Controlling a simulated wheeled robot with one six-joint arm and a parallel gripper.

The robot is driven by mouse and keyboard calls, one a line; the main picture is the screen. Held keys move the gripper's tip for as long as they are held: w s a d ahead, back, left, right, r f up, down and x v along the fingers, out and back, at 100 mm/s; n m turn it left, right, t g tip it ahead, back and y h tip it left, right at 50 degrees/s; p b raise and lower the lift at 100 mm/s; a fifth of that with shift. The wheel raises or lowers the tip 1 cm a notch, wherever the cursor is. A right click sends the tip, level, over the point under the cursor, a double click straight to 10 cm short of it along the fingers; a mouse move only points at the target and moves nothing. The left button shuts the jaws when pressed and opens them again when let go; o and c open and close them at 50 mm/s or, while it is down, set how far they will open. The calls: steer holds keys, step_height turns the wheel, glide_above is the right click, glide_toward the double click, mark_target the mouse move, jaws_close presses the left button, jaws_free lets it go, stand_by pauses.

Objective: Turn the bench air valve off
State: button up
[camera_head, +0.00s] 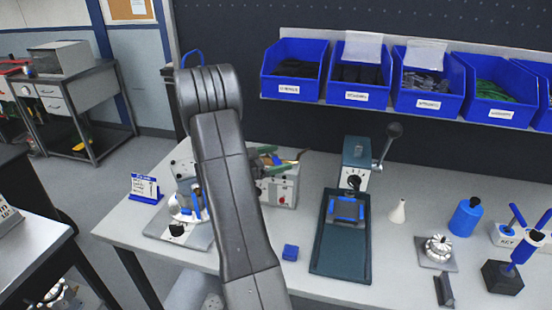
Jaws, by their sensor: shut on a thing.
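My gripper (187,203) is at the left end of the bench, low over a pale base plate (202,240), partly covered by my own dark arm. It is shut on a small part among silver and blue pieces, which I take to be the handle of the bench air valve (184,216). Whether the handle is turned on or off is too small to tell. A black knob (177,230) sits at the front of the plate.
A grey box with red buttons (285,192) stands just right of my arm. Blue bins (357,97) line the back.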

steer(key=shift+f, duration=0.1)
steer(key=o, duration=1.1)
steer(key=b+v, duration=0.2)
steer(key=v, duration=0.5)
steer(key=shift+s+a, duration=0.15)
steer(key=shift+a, duration=0.05)
